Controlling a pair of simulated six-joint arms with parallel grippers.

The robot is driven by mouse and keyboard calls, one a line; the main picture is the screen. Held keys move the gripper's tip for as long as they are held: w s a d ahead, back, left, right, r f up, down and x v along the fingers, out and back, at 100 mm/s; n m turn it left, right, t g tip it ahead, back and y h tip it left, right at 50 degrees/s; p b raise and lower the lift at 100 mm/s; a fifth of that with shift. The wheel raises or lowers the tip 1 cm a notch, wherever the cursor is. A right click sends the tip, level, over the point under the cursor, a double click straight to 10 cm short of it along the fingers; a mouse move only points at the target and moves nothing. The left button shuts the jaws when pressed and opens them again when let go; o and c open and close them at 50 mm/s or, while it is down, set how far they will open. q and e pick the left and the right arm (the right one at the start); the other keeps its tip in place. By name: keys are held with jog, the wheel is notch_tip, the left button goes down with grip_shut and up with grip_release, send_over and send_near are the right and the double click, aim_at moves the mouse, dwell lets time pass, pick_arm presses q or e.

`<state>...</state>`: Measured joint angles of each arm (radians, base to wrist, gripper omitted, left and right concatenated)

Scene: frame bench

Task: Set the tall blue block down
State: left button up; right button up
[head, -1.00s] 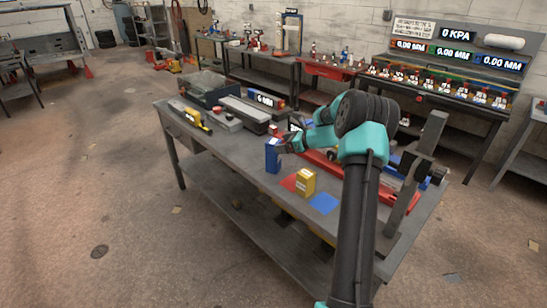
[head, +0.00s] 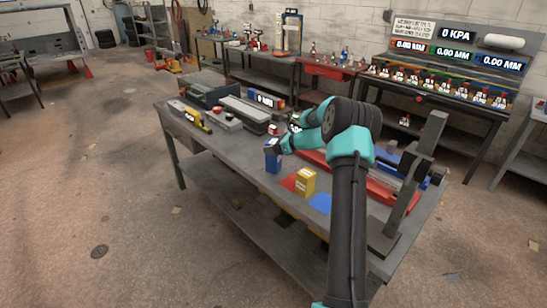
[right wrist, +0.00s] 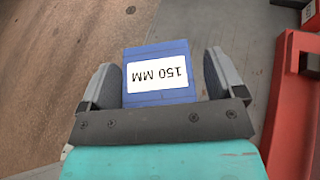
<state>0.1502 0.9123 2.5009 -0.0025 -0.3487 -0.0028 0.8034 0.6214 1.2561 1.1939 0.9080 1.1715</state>
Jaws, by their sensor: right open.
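The tall blue block (head: 272,162) stands upright on the grey bench, near its front edge, in the head view. Its base appears to rest on the bench top. In the right wrist view the block (right wrist: 158,97) lies between the two fingers, with a white "150 MM" label facing the camera. My right gripper (head: 279,145) is at the block's upper end. In the right wrist view the right gripper (right wrist: 162,84) is open around the block, with a clear gap at the right finger and a narrow one at the left. My left gripper is not in view.
A yellow block (head: 306,182) stands between a red square (head: 289,183) and a blue square (head: 321,203). A red tray (head: 391,194) lies behind them, beside a dark upright post (head: 424,160). Grey cases and a yellow tool (head: 196,120) occupy the bench's left end.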

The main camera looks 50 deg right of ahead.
dwell(0.3)
grip_shut()
dwell(0.7)
jog(key=shift+r, duration=0.1)
